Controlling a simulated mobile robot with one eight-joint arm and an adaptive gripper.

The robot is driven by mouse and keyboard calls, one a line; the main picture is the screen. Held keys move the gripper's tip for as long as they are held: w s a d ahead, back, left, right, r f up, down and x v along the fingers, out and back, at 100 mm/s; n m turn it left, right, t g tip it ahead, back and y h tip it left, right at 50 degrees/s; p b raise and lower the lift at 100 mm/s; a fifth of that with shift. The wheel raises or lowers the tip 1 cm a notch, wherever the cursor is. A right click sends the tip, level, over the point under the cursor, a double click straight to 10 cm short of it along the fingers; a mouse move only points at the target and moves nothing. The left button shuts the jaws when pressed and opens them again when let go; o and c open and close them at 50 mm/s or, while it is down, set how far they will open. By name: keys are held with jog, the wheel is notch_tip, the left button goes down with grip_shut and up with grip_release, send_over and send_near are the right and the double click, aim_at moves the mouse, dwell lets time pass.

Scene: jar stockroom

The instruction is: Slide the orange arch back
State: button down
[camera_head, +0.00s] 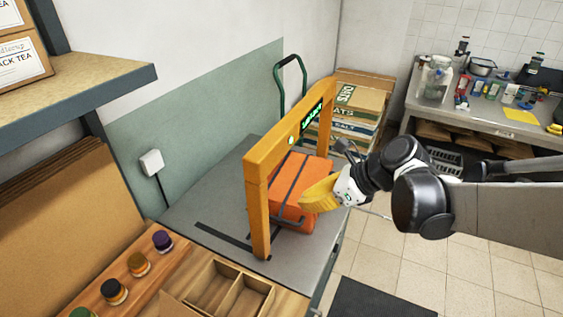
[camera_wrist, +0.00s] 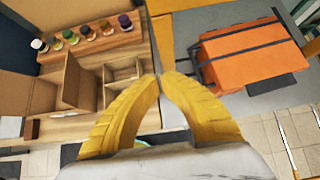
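The orange arch (camera_head: 257,205) stands over a grey-topped table, with a lit green display on its crossbeam. In the wrist view, part of the arch (camera_wrist: 164,40) shows as an orange strip just beyond my fingertips. An orange box (camera_head: 300,180) with dark straps sits under and beside the arch; it also shows at the right of the wrist view (camera_wrist: 245,52). My gripper (camera_head: 306,203) has yellow fingers whose tips nearly meet, with nothing visible between them (camera_wrist: 162,76). It is near the box, right of the arch's near post. I cannot tell whether it touches the arch.
A wooden bench with small jars (camera_head: 138,264) and an open divided box (camera_head: 228,289) stands in front. Stacked cartons (camera_head: 360,95) stand behind the grey table (camera_head: 190,212). A cluttered counter (camera_head: 485,108) is at the back right. Tiled floor (camera_head: 440,270) is clear at right.

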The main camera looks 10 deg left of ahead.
aim_at(262, 208)
jog(key=b+x, duration=0.1)
jog(key=x, duration=0.2)
jog(key=b+x, duration=0.1)
jog(key=x, duration=0.3)
jog(key=a+r+b+x, duration=0.1)
jog(key=x, duration=0.3)
jog(key=shift+w+a, duration=0.1)
jog(key=shift+w, duration=0.15)
jog(key=shift+w+a+r, duration=0.1)
jog(key=shift+w+a, duration=0.1)
jog(key=shift+a, duration=0.35)
jog(key=w+a, duration=0.4)
jog(key=a, duration=0.8)
jog(key=w+a, duration=0.5)
jog(key=a, duration=0.8)
jog(key=shift+w, duration=0.1)
